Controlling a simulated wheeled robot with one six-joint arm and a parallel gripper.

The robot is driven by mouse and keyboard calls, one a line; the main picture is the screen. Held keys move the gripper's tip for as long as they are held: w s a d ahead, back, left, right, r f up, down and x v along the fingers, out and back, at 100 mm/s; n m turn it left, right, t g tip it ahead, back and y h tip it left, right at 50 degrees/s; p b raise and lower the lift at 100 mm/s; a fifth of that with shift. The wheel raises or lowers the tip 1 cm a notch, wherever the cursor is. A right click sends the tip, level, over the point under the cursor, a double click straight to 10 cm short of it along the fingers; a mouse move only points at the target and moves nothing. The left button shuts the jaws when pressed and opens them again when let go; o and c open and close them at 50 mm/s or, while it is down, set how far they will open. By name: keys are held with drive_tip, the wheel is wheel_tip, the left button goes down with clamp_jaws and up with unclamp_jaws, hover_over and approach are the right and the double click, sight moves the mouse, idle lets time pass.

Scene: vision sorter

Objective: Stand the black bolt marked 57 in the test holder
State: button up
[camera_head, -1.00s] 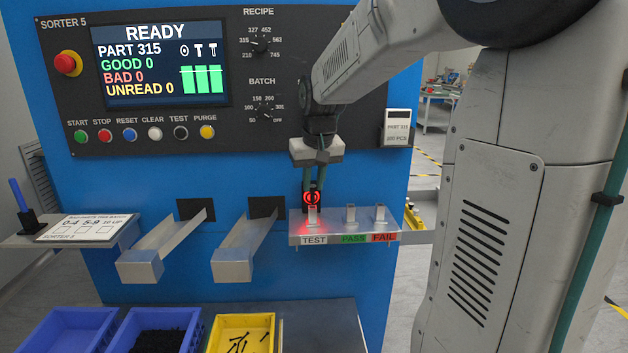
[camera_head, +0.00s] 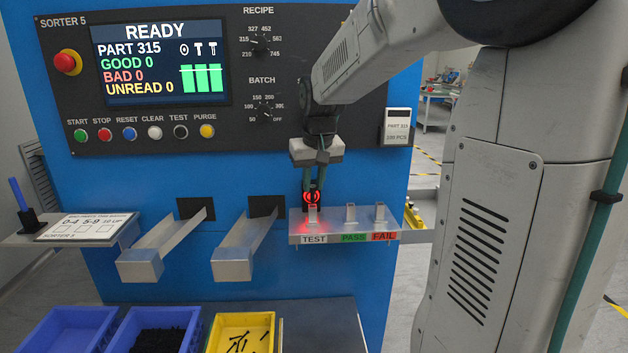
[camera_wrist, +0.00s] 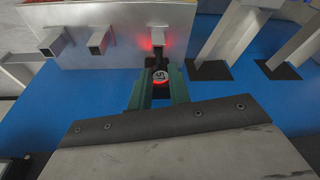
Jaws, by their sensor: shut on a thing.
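My gripper (camera_head: 314,188) points down over the TEST end of the metal shelf, shut on a black bolt. In the wrist view the bolt's round head (camera_wrist: 160,76) shows a pale marking, too small to read surely, between my two green fingers (camera_wrist: 160,90). The square metal test holder (camera_head: 312,214) stands just below my fingers; it also shows in the wrist view (camera_wrist: 148,30). A red glow lights it. The bolt's lower end is hard to make out, so I cannot tell whether it is inside the holder.
The PASS holder (camera_head: 350,213) and FAIL holder (camera_head: 379,212) stand to the right on the same shelf (camera_head: 330,229). Two metal chutes (camera_head: 245,250) are to the left. A yellow bin (camera_head: 216,335) with several black bolts and blue bins (camera_head: 66,318) stand below.

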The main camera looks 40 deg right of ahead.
sight(314, 190)
drive_tip(key=shift+s+x, duration=0.15)
drive_tip(key=shift+x, duration=0.65)
drive_tip(key=shift+s+x, duration=0.2)
drive_tip(key=shift+x, duration=0.55)
drive_tip(key=shift+a+f, duration=0.1)
drive_tip(key=shift+a, duration=0.05)
drive_tip(key=o, duration=1.3)
drive_tip(key=shift+o, duration=0.2)
drive_tip(key=shift+w+d+r+v, duration=0.1)
drive_tip(key=shift+w+v, duration=0.2)
drive_tip(key=shift+v, duration=1)
drive_tip(key=shift+w+d+r+v, duration=0.1)
drive_tip(key=shift+w+v, duration=0.2)
drive_tip(key=shift+v, duration=1)
drive_tip(key=shift+w+d+r+v, duration=0.15)
drive_tip(key=shift+w+v, duration=0.1)
drive_tip(key=shift+v, duration=1.05)
drive_tip(key=shift+f, duration=0.15)
drive_tip(key=s+a+f+n, duration=0.1)
drive_tip(key=s+a+f, duration=0.1)
drive_tip(key=s+a, duration=0.3)
drive_tip(key=s+a+f+n, duration=0.1)
drive_tip(key=s+a, duration=0.5)
drive_tip(key=s, duration=0.7)
drive_tip(key=s+a+f+n+g+y, duration=0.1)
drive_tip(key=s+a+f, duration=0.2)
drive_tip(key=s, duration=0.6)
drive_tip(key=a, duration=0.2)
drive_tip(key=shift+a+f+n, duration=0.35)
drive_tip(key=shift+f+n, duration=0.05)
